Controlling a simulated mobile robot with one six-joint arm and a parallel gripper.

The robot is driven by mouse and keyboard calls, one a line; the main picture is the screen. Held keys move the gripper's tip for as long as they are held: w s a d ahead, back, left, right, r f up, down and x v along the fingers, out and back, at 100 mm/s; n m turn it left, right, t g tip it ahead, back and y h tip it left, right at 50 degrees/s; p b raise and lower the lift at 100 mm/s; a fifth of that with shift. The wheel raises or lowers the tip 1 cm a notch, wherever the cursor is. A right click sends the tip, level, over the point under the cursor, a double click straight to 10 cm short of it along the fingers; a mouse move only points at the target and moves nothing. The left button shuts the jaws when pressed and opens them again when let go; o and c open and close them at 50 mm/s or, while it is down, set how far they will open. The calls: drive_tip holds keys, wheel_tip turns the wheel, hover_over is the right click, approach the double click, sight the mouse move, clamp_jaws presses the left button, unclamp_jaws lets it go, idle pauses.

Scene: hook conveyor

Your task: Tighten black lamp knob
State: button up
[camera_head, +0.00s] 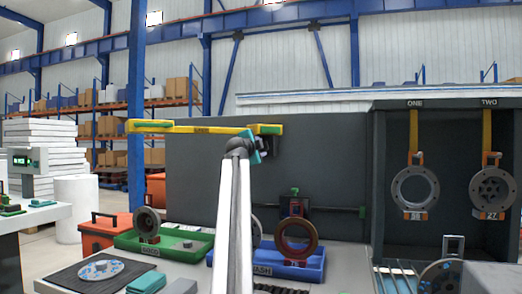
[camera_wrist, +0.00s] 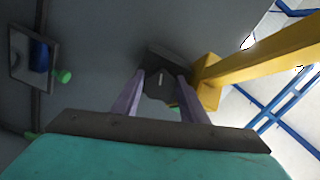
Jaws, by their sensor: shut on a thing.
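The black knob (camera_wrist: 159,84) is a dark lobed piece with a pale line on its face, in the middle of the wrist view. In the head view my gripper (camera_head: 265,134) is at the bar's right end, and the knob cannot be made out there.
A dark cabinet at the right has hooks marked ONE (camera_head: 415,187) and TWO (camera_head: 492,190), each holding a ring-shaped part. Green (camera_head: 178,250) and blue (camera_head: 310,272) trays stand on the bench below. A grey panel (camera_head: 320,150) stands behind the yellow bar.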

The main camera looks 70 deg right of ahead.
drive_tip(key=shift+f, duration=0.2)
drive_tip(key=o, duration=1)
drive_tip(key=shift+w, duration=0.1)
drive_tip(key=shift+o, duration=0.2)
drive_tip(key=shift+r, duration=0.1)
drive_tip(key=shift+a, duration=0.15)
drive_tip(key=a+p, duration=0.3)
drive_tip(key=a, duration=1)
drive_tip(key=shift+s+a, duration=0.3)
drive_tip(key=shift+s, duration=0.1)
drive_tip(key=shift+r, duration=0.1)
